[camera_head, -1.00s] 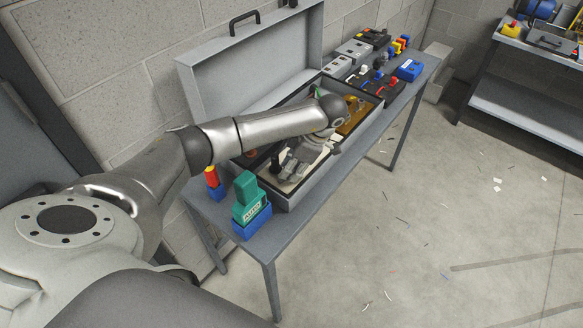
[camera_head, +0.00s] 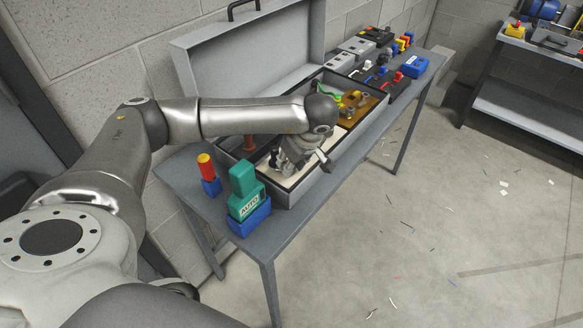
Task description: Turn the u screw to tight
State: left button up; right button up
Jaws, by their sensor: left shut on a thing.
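An open grey case (camera_head: 305,190) sits on the table with its lid raised against the wall. Inside are a pale panel, a brass-coloured block (camera_head: 368,105) with round terminals, a green wire (camera_head: 329,90) and a reddish-brown post (camera_head: 249,143). My left gripper (camera_head: 281,167) points down into the front left part of the case, over the pale panel. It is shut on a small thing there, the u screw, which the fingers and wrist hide. I cannot read the screw's turn. My right gripper is not in view.
A green and blue AUTO device (camera_head: 246,200) and a red-yellow-blue piece (camera_head: 208,172) stand on the table (camera_head: 188,186) left of the case. Several boxes and a blue unit (camera_head: 414,66) fill its far end. A second workbench (camera_head: 520,105) stands back right.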

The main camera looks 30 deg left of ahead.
pick_arm(q)
jog(key=shift+s+d+f+m+t+h+b, duration=0.15)
jog(key=shift+m+t+h+b, duration=0.15)
jog(key=shift+m+b, duration=0.55)
jog(key=shift+s+f+m+t+h+b, duration=0.15)
jog(key=shift+m+t+b, duration=0.25)
jog(key=shift+m+b, duration=0.45)
jog(key=shift+r+m, duration=0.1)
jog(key=shift+m, duration=0.2)
jog(key=o, duration=1)
jog(key=shift+o, duration=0.2)
jog(key=shift+r, duration=0.1)
jog(key=shift+w, duration=0.1)
jog(key=shift+r, duration=0.2)
jog(key=v, duration=1.1)
jog(key=shift+d+r, duration=0.15)
jog(key=shift+r, duration=0.1)
